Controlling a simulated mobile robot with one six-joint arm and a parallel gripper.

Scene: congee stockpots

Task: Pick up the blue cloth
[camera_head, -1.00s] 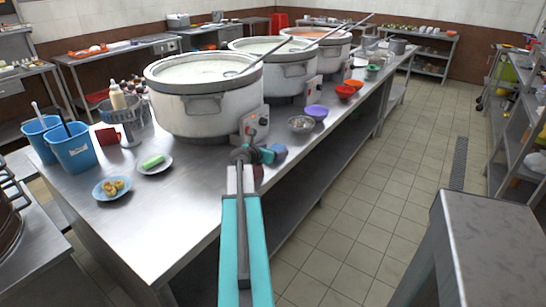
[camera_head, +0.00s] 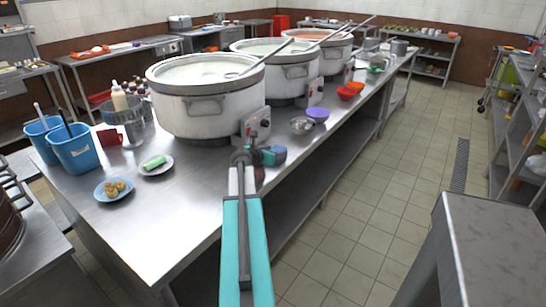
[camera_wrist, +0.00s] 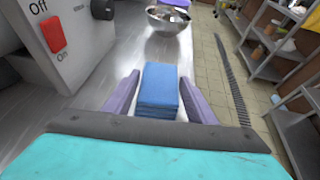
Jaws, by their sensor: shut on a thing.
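The blue cloth (camera_wrist: 159,88) is a folded stack between the two purple fingers of my gripper (camera_wrist: 161,97) in the wrist view. The fingers are shut on its sides. In the head view my gripper (camera_head: 272,157) is at the front edge of the steel counter, beside the control box of the nearest stockpot. The cloth is hard to make out there. Whether the cloth still touches the counter cannot be told.
The nearest stockpot (camera_head: 205,108) and its control box (camera_wrist: 70,35) stand to the left. A steel bowl (camera_wrist: 168,20) and a purple bowl (camera_head: 317,114) stand beyond my gripper. Blue buckets (camera_head: 75,149) and small plates are at the left. The tiled floor to the right is open.

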